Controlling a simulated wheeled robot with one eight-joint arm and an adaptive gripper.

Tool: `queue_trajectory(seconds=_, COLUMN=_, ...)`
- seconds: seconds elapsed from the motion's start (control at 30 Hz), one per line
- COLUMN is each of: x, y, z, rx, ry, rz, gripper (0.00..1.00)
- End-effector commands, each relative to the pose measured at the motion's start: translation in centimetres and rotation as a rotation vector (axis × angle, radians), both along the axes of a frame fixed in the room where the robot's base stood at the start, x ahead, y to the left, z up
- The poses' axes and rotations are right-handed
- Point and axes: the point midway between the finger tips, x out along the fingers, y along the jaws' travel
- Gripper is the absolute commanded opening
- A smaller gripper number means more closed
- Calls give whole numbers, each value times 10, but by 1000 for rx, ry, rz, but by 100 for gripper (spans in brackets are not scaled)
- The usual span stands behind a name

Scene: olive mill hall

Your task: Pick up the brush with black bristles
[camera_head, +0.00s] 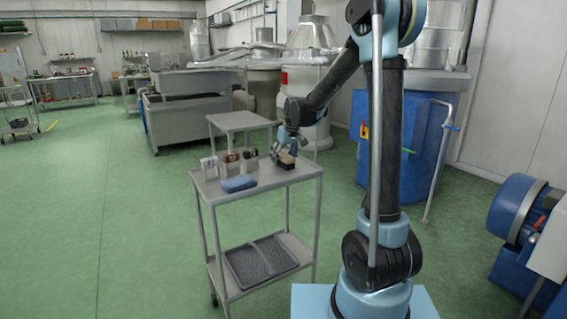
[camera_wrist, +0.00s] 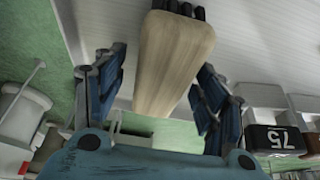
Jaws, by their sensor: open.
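The brush (camera_head: 287,163) has a pale wooden body and dark bristles. It lies near the right end of the grey cart's top (camera_head: 262,181). In the wrist view its wooden body (camera_wrist: 174,62) fills the middle, with black bristle tufts at the upper edge. My gripper (camera_head: 283,150) is at the brush, reaching down from above. In the wrist view my gripper (camera_wrist: 158,80) is open, with one blue finger on each side of the wooden body. Gaps show on both sides, so the fingers do not appear to press on it.
A blue sponge (camera_head: 239,184) lies at the cart's front edge. Several small containers stand left of the brush, among them one with a brown top (camera_head: 231,165). A dark tray (camera_head: 261,262) sits on the lower shelf.

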Motion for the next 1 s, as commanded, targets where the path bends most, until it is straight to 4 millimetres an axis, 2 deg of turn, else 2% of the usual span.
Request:
queue_trajectory(seconds=0.6, x=0, y=0, z=-4, rx=0, ry=0, rz=0, gripper=65)
queue_trajectory(seconds=0.63, x=0, y=0, z=-4, rx=0, ry=0, rz=0, gripper=63)
queue_trajectory(seconds=0.67, x=0, y=0, z=-4, rx=0, ry=0, rz=0, gripper=56)
queue_trajectory(seconds=0.83, x=0, y=0, z=-4, rx=0, ry=0, rz=0, gripper=17)
queue_trajectory(seconds=1.0, x=0, y=0, z=-4, rx=0, ry=0, rz=0, gripper=11)
